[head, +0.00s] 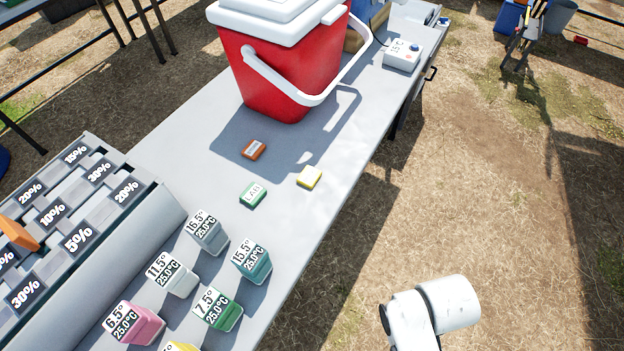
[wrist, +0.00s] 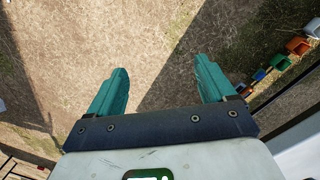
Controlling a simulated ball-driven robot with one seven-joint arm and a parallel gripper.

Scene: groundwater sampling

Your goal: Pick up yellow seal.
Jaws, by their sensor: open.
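The yellow seal (head: 310,177) is a small block with a pale top face. It lies on the grey table (head: 330,215) near its right edge in the head view. My gripper (wrist: 160,88) shows in the wrist view with its two teal fingers spread apart and nothing between them. It is over bare ground, off the table and apart from the seal. In the head view only a white part of my arm shows at the lower right; the fingers are out of that picture. I cannot make out the seal in the wrist view.
A green seal (head: 253,194) and an orange seal (head: 254,150) lie left of the yellow one. A red cooler (head: 285,75) stands behind. Several labelled blocks, such as a teal one (head: 252,261), stand at the front. A percentage rack (head: 160,215) is at left.

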